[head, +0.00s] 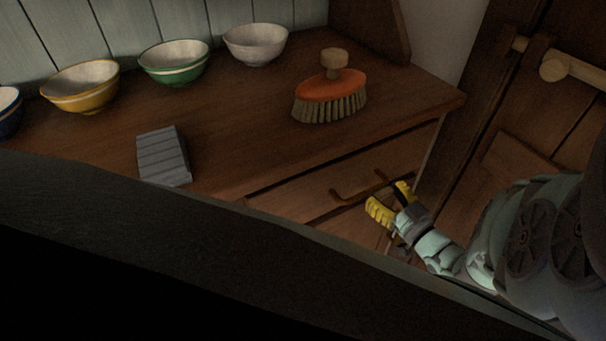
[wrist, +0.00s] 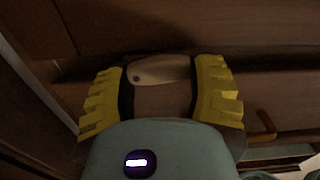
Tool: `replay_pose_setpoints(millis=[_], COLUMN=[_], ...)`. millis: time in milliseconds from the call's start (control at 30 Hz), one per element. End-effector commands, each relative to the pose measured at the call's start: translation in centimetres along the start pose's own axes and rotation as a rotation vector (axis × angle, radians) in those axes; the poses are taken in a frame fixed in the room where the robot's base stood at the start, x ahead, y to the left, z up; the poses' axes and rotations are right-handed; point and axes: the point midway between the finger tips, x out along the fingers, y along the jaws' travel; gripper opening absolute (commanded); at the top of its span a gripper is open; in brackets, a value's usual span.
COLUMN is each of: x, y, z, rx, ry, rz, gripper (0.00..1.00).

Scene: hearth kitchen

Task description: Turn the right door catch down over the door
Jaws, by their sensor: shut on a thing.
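A pale wooden door catch (wrist: 162,70) lies roughly level across the wrist view, with a dark pivot screw near its left end. My gripper (wrist: 160,76) has its yellow fingers on either side of the catch, shut on it at its two ends. Brown wood of the cabinet front (wrist: 160,102) shows below the catch. In the head view my gripper (head: 388,198) is at the cabinet front, just below the counter's edge and by a drawer. The catch is hidden there, and the door below is mostly covered by my arm and a dark foreground edge.
The counter (head: 235,120) holds a brush (head: 330,88), a grey block (head: 162,156) and several bowls. A wooden door with a latch bar (head: 580,72) stands at right.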

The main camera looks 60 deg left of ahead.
Motion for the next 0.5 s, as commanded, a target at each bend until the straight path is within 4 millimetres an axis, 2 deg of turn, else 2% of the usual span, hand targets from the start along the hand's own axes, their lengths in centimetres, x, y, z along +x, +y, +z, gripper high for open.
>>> replay_pose_setpoints(millis=[500], x=[-0.1], y=[-0.1], z=[1.2], rx=[-0.357], ry=[-0.008], rz=[0.001], gripper=[0.22])
